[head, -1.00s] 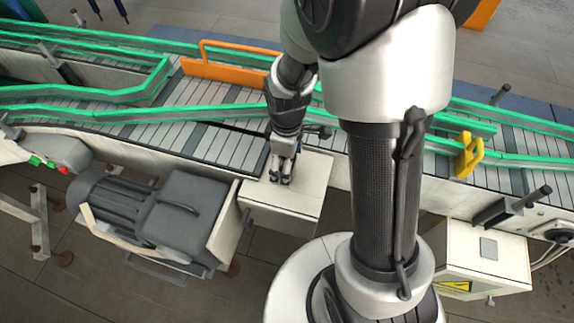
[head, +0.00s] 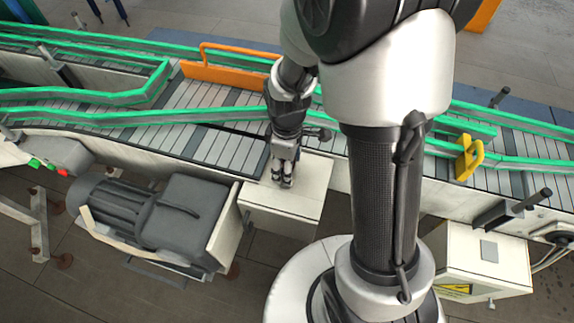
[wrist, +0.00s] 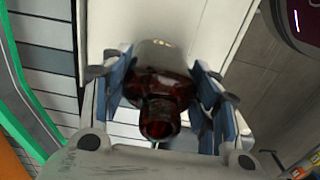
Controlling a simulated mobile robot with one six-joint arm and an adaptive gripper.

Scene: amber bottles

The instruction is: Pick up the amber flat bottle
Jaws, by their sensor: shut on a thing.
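The amber flat bottle (wrist: 158,88) shows in the wrist view as dark red-brown glass with its round neck toward the camera and a paler, greyish far part. My gripper (wrist: 162,95) has its blue-padded fingers on both sides of the bottle and is shut on it. In the head view my gripper (head: 283,182) points down at the white box top beside the conveyor. The bottle cannot be made out there, as the fingers hide it. I cannot tell whether the bottle touches the surface below.
The white box (head: 300,205) is beside the slatted conveyor (head: 225,150) with green rails. An orange guard (head: 225,70) and a yellow bracket (head: 468,157) stand along it. A dark motor (head: 160,215) is left of the box. A control box (head: 485,255) is at the right.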

